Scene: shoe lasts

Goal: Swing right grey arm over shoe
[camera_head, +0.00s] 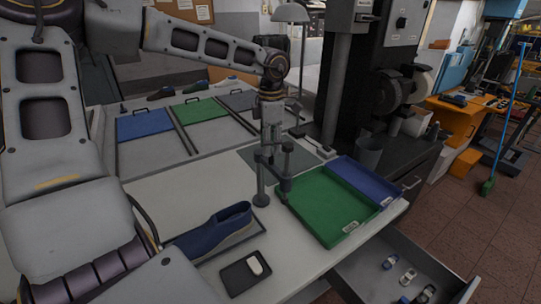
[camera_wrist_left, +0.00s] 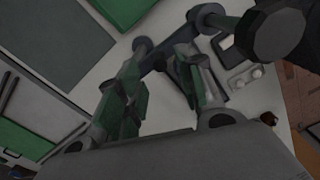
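My left gripper (camera_head: 273,152) points down over the white worktop, at a grey fixture (camera_head: 261,182) with a round foot and a short arm with a second upright (camera_head: 286,170). In the left wrist view the fingers (camera_wrist_left: 160,75) are spread apart, with part of the dark grey fixture arm (camera_wrist_left: 155,62) beyond and between them; I cannot tell whether they touch it. A large round grey end (camera_wrist_left: 278,36) is at the top right. The blue shoe (camera_head: 212,232) lies at the front of the worktop, left of the fixture's foot and apart from it. My right gripper is not in view.
A green tray (camera_head: 325,207) and a blue tray (camera_head: 366,181) lie right of the fixture. A small dark tray (camera_head: 238,279) with a white item is in front of the shoe. An open drawer (camera_head: 372,268) juts out at the front right. A lamp (camera_head: 291,14) stands behind.

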